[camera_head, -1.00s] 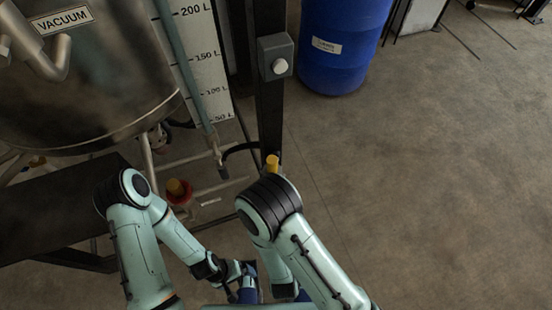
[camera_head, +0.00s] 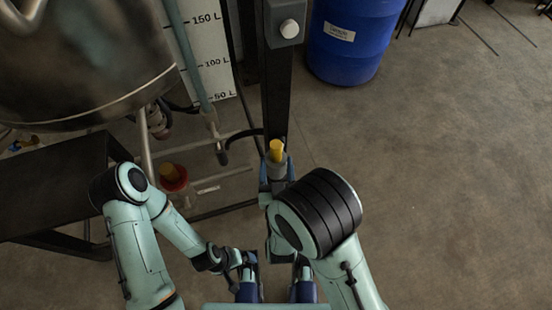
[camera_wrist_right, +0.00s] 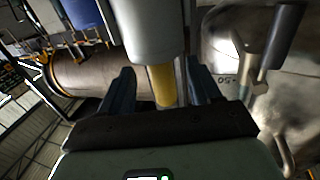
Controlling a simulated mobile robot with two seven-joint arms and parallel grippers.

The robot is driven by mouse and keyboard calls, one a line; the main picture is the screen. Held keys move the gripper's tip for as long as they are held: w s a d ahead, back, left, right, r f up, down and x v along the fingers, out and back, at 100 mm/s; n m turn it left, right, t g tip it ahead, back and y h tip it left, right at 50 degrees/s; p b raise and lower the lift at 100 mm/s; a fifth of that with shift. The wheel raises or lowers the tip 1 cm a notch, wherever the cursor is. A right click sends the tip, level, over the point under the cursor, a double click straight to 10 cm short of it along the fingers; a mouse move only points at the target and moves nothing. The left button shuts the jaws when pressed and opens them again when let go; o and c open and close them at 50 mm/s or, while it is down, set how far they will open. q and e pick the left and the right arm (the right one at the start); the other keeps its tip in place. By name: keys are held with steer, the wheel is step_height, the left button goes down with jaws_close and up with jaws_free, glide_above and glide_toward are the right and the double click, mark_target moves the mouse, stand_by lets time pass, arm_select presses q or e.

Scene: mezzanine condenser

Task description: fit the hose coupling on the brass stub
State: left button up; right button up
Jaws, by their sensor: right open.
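A grey cylinder with a yellow upper end (camera_head: 276,151) stands before the dark post; I cannot tell for certain whether it is the hose coupling. My right gripper (camera_head: 277,168) is open, its blue fingers on either side of the cylinder. In the right wrist view the yellow part (camera_wrist_right: 162,86) lies between the fingers, with the wider grey body (camera_wrist_right: 155,32) beyond; contact cannot be told. A yellow stub on a red round base (camera_head: 172,176), possibly the brass stub, sits left of the post. My left gripper (camera_head: 247,272) is low in the head view, its fingers unclear.
A steel tank (camera_head: 85,70) and dark bench (camera_head: 60,185) fill the left. A sight tube with a litre scale (camera_head: 213,60) and a black hose (camera_head: 240,135) stand beside the dark post (camera_head: 277,95). A blue barrel (camera_head: 345,45) is behind; the floor at right is open.

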steer(key=shift+w+a, duration=0.1)
steer(key=shift+w, duration=2.7)
jaws_close()
